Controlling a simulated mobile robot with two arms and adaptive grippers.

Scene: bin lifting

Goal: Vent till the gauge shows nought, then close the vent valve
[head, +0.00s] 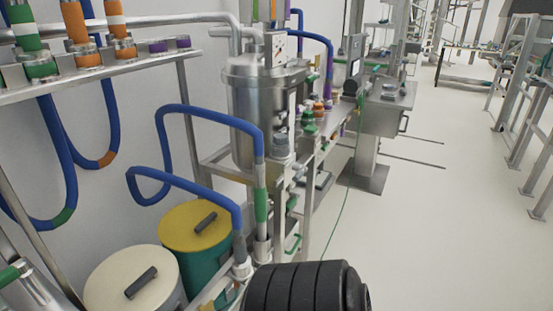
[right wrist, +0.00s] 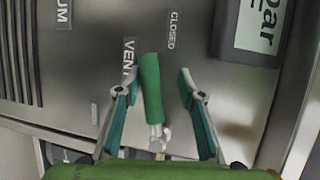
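In the right wrist view, the vent valve's green handle (right wrist: 151,90) stands out from a steel panel beside a VENT label (right wrist: 128,60). A CLOSED label (right wrist: 170,30) is just beyond the handle's far end. My right gripper (right wrist: 158,82) is open, with one finger on each side of the handle and visible gaps between. The gauge display (right wrist: 262,22) is at the upper right, cut by the frame; "bar" shows but no reading. My left gripper is in neither view.
In the head view, a steel vessel (head: 250,110) stands among pipes and blue hoses (head: 205,115). A yellow-lidded drum (head: 185,232) and a cream-lidded drum (head: 115,290) stand at lower left. The floor (head: 430,230) on the right is largely clear.

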